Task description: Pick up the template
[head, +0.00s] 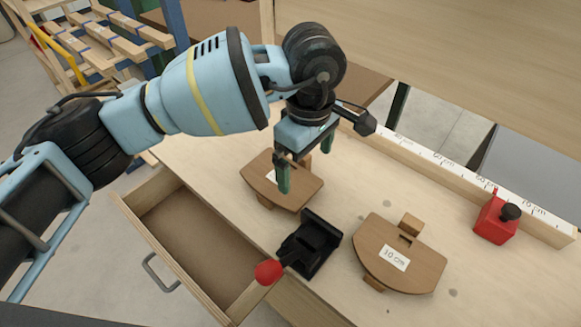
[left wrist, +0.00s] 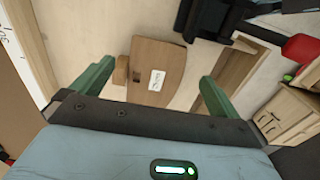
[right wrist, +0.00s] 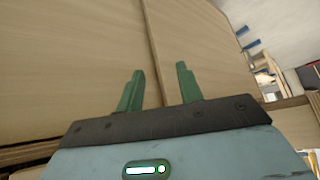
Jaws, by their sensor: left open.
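A brown wooden template (head: 312,187) with a rounded edge and a white label lies on the bench, partly hidden by my left gripper (head: 293,178). The gripper points down over it, fingers open. In the left wrist view this template (left wrist: 165,55) shows between the two green fingertips (left wrist: 155,82), below them, apart from both fingers as far as I can tell. A second similar template (head: 425,265), with a label that seems to read 10 cm or 30 cm, lies to the right. My right gripper (right wrist: 158,80) is open and empty in the right wrist view, before plain wooden panels.
A black clamp with a red knob (head: 268,272) sits at the bench's front edge, beside the templates. An open, empty drawer (head: 150,185) sticks out at the front left. A red block (head: 492,226) stands by the ruler fence (head: 450,170) at the back.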

